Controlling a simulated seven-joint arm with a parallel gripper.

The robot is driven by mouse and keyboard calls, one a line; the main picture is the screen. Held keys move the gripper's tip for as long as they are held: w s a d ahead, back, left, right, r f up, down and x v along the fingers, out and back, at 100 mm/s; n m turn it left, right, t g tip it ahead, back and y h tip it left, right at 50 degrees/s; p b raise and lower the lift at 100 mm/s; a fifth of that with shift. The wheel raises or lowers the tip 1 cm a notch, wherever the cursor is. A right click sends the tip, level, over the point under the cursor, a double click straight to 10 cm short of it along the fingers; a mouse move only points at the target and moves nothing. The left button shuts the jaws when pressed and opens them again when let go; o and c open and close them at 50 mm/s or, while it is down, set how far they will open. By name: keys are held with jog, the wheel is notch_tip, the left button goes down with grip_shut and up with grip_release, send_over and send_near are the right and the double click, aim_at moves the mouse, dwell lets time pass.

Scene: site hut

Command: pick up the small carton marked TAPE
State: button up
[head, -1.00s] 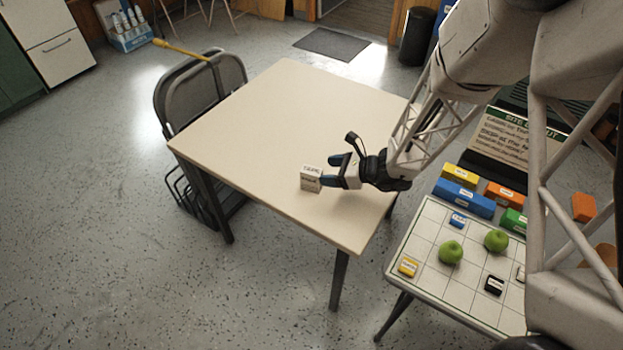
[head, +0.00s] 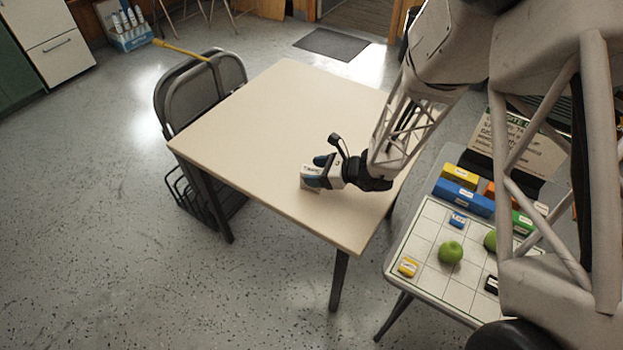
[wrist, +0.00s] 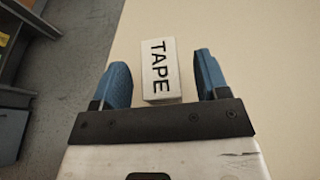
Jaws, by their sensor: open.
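The small white carton marked TAPE (wrist: 160,72) stands on the beige table and lies between the two blue fingers of my gripper in the wrist view. My gripper (wrist: 160,80) is open, with a narrow gap between the carton and each finger. In the head view my gripper (head: 317,172) is low over the table and partly covers the carton (head: 306,187), whose left part still shows.
The beige table (head: 262,130) is otherwise bare. A folded chair (head: 205,85) stands at its left.

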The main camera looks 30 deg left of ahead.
jog(key=shift+x, duration=0.8)
jog(key=c, duration=1)
jog(key=shift+r, duration=0.25)
jog(key=shift+r, duration=0.8)
jog(key=shift+s+d+r, duration=0.15)
jog(key=shift+r, duration=0.65)
jog(key=s+d+r, duration=0.1)
jog(key=s+d, duration=0.9)
jog(key=d, duration=0.1)
jog(key=shift+s+d+r, duration=0.15)
jog(key=shift+s+d, duration=0.05)
jog(key=shift+d, duration=0.05)
